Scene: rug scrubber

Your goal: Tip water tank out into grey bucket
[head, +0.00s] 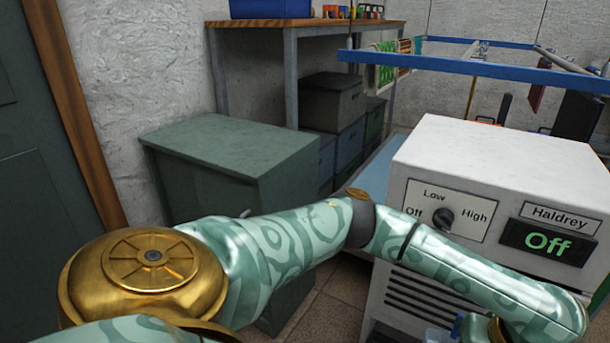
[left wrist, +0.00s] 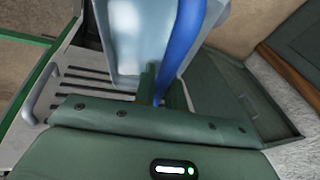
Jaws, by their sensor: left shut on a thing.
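The water tank (left wrist: 136,40) is a pale, see-through blue container with a darker blue handle (left wrist: 185,45). It fills the upper middle of the left wrist view. My left gripper (left wrist: 158,88) is shut on the tank's handle. In the head view my left arm reaches across to the lower right, and its gripper is cut off by the bottom edge. Only a small bit of the tank (head: 437,335) seems to show there. I cannot make out a water level in the tank. I see no grey bucket in either view. My right gripper is not in view.
A white machine (head: 500,155) marked Haldrey stands at the right, its display (head: 548,241) reading Off. A green cabinet (head: 232,145) stands left of it, before a workbench (head: 290,50) with boxes beneath. A blue-railed frame (head: 470,68) is behind. Some tiled floor (head: 330,300) is clear.

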